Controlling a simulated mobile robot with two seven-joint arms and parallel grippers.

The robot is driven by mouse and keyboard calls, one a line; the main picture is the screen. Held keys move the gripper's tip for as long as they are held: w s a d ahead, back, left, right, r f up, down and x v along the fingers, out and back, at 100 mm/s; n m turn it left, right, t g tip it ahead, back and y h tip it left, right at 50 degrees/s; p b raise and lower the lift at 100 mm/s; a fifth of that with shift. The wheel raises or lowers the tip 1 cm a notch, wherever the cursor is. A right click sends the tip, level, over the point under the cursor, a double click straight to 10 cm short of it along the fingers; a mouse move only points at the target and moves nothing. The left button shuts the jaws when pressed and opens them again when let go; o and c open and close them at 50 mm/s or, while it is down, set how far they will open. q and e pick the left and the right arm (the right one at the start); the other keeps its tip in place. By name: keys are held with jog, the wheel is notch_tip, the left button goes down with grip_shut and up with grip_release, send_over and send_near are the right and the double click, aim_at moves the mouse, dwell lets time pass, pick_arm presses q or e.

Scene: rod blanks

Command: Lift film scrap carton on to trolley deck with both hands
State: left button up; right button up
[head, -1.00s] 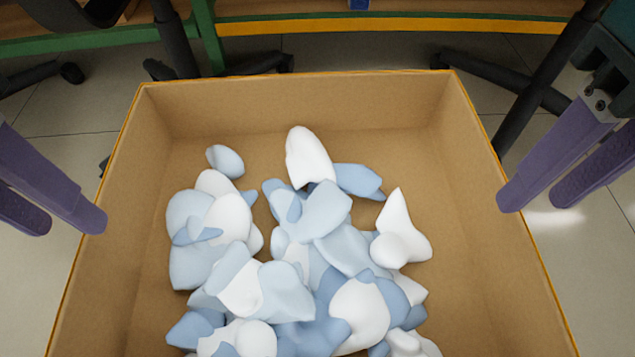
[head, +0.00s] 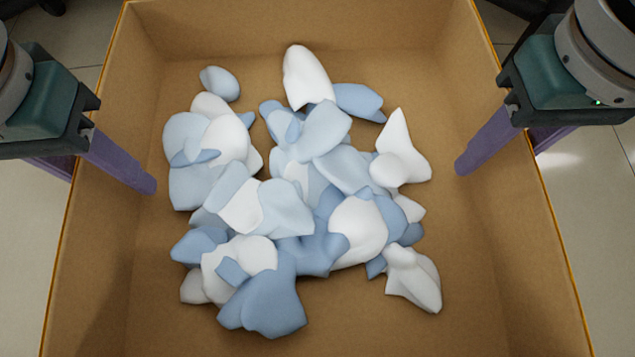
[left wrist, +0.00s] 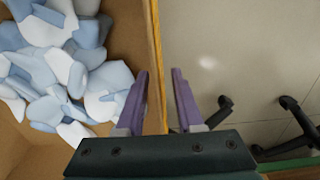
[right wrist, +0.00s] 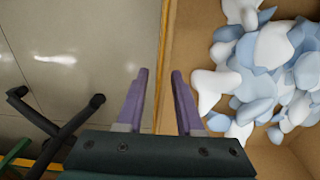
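The film scrap carton (head: 300,38) is an open brown box with a yellow-edged rim. It holds a heap of white and pale blue film scraps (head: 300,200). My left gripper (head: 112,165) straddles the carton's left wall, one purple finger inside and one outside. In the left wrist view the rim (left wrist: 154,45) runs between its fingers (left wrist: 160,72), with gaps showing. My right gripper (head: 498,148) straddles the right wall likewise; the right wrist view shows the rim (right wrist: 164,45) between its open fingers (right wrist: 160,72). I cannot make out the trolley deck.
Pale tiled floor (head: 28,240) shows on both sides of the carton. Dark chair-like legs (right wrist: 60,125) stand on the floor in the right wrist view, and similar dark legs (left wrist: 290,110) show in the left wrist view. Green bars show at the lower edges of both wrist views.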

pick_arm(q)
grip_shut()
pick_arm(e)
grip_shut()
pick_arm(q)
jog(key=shift+r, duration=0.1)
pick_arm(e)
jog(key=shift+r, duration=0.1)
dwell(0.8)
